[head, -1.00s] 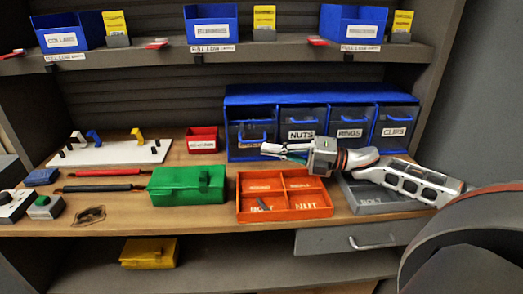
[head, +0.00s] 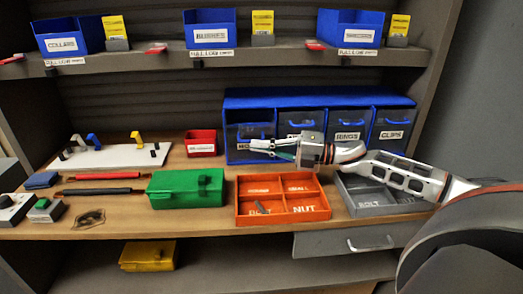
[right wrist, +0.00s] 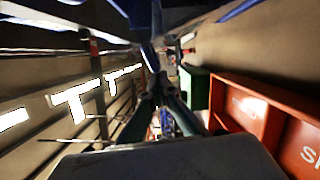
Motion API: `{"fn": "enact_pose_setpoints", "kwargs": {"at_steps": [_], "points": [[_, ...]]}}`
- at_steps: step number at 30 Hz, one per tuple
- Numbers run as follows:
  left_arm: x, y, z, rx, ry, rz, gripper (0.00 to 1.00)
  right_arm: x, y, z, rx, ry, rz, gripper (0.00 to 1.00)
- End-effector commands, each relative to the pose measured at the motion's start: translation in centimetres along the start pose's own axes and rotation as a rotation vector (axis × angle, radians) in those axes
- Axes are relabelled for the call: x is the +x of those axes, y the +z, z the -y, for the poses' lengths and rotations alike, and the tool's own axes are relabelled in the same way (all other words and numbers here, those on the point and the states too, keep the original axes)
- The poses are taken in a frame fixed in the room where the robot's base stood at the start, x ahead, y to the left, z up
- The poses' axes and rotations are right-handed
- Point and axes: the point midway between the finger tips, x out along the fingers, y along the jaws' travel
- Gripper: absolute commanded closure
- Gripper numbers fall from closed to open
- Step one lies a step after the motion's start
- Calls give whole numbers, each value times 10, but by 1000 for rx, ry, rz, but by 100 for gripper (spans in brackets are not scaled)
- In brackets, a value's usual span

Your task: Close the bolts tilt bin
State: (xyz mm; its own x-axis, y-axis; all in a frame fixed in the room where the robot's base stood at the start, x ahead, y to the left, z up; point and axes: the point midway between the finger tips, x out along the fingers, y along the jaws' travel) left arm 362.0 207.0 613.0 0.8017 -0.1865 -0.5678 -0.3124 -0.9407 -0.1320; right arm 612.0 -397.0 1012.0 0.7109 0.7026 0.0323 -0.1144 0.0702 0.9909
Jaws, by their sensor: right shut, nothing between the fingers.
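The blue tilt-bin cabinet (head: 320,98) stands at the back right of the bench. Its leftmost bin, the bolts bin (head: 253,132), has a partly covered label. This bin sits lower and further forward than its neighbours, so it looks tilted out. My right gripper (head: 256,146) is shut and empty, in front of the lower part of that bin. I cannot tell whether it touches the bin. In the right wrist view its dark fingers (right wrist: 158,90) reach forward together. My left gripper is not in view.
An orange divided tray (head: 283,212) lies below my right gripper, with a grey tray (head: 378,207) to its right under my arm. A green box (head: 185,190) and a small red bin (head: 201,141) stand to the left. A shelf with blue bins (head: 210,50) hangs above.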

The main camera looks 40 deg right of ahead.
Motion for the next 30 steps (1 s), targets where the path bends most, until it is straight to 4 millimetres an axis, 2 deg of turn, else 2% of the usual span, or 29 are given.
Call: {"fn": "enact_pose_setpoints", "kwargs": {"at_steps": [1, 6, 13, 30], "points": [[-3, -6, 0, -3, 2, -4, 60, 2, 8, -13, 27, -5, 2, 100], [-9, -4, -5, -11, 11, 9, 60, 6, 21, -20, 168, -39, 0, 100], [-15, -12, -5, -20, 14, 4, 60, 7, 31, -21, 321, -79, 1, 100], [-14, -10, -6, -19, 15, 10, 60, 7, 32, -17, 351, -88, 1, 100]]}}
